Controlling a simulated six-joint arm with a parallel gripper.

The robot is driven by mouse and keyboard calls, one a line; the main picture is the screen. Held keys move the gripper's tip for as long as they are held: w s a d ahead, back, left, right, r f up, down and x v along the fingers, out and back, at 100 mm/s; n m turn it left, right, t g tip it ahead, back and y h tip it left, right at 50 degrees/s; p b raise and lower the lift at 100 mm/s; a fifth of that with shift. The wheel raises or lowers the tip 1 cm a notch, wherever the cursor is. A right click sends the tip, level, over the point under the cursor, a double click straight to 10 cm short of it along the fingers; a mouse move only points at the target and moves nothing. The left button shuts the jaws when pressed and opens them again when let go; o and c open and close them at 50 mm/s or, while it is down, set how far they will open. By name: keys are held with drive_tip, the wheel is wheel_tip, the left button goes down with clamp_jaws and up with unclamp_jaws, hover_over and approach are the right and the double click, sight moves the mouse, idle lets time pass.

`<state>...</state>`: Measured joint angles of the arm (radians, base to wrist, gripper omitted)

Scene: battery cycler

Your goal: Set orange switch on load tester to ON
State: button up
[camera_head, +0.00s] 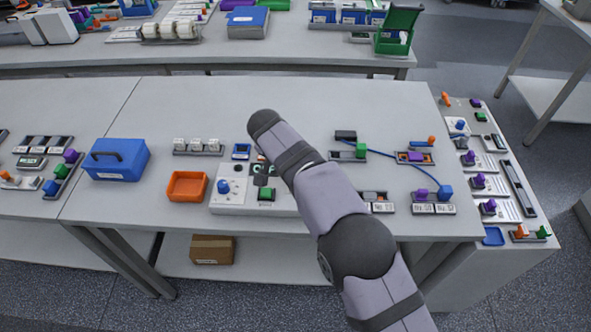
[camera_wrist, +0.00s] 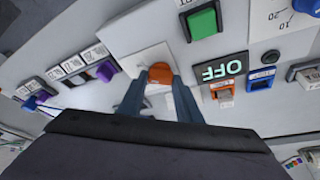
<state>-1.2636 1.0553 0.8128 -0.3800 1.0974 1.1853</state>
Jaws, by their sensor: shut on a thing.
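The load tester (camera_head: 227,202) is a pale panel on the bench, partly covered by my arm in the head view. In the wrist view its orange switch (camera_wrist: 160,73) stands on a white plate. My gripper (camera_wrist: 159,80) is closed around this switch, one finger on each side. A dark display (camera_wrist: 221,69) beside the switch reads OFF in pale green letters. The orange switch and my gripper are hidden behind my arm in the head view.
A green switch (camera_wrist: 203,22) sits close to the orange one. A blue knob (camera_head: 224,187) is on the tester's left part. An orange tray (camera_head: 187,186) and a blue box (camera_head: 117,160) stand to the left. Small modules with a blue cable (camera_head: 397,160) lie to the right.

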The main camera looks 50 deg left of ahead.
drive_tip(key=shift+r+m+h+p, duration=0.1)
drive_tip(key=shift+m+h+p, duration=0.2)
drive_tip(key=shift+m+p, duration=0.3)
drive_tip(key=shift+m, duration=0.3)
drive_tip(key=o, duration=1)
drive_tip(key=shift+o, duration=0.2)
drive_tip(key=b+v, duration=0.2)
drive_tip(key=v, duration=0.5)
drive_tip(key=shift+s+r, duration=0.1)
drive_tip(key=shift+s, duration=0.05)
